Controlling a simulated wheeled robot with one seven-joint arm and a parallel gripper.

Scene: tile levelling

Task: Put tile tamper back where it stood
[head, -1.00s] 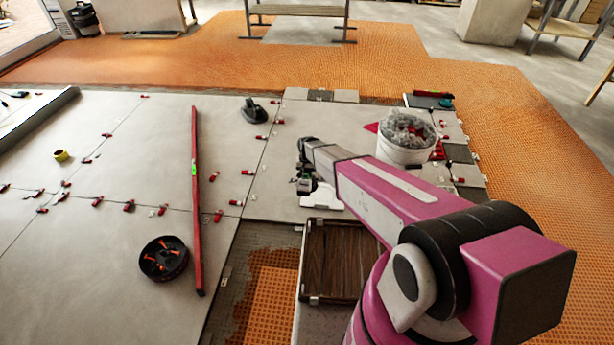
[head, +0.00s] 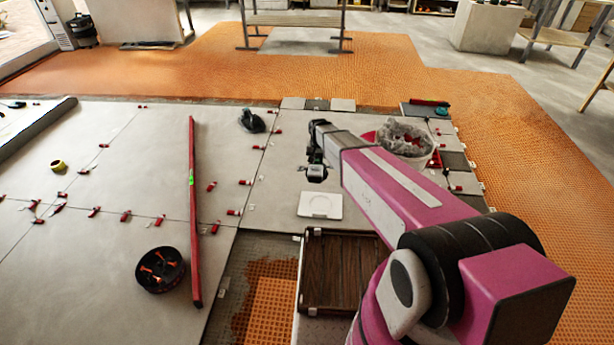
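My gripper (head: 316,172) is over the pale tiles, near the middle of the view, above and behind a flat white square plate (head: 320,212) with a round ring marked on it. The fingers are small, dark and partly hidden by my wrist; a small greyish block shows at their end, and I cannot tell if it is held or part of the gripper. A black tool with a rounded base and a raised handle (head: 252,121), which may be the tile tamper, stands on the tiles to the left, apart from my gripper. The plate's top looks bare.
A long red level (head: 194,220) lies on the tiles. A black round tray (head: 160,270) holds orange-handled pieces. A brown wooden crate (head: 340,265) sits in front. Red clips line the tile joints; the left tiles have free room.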

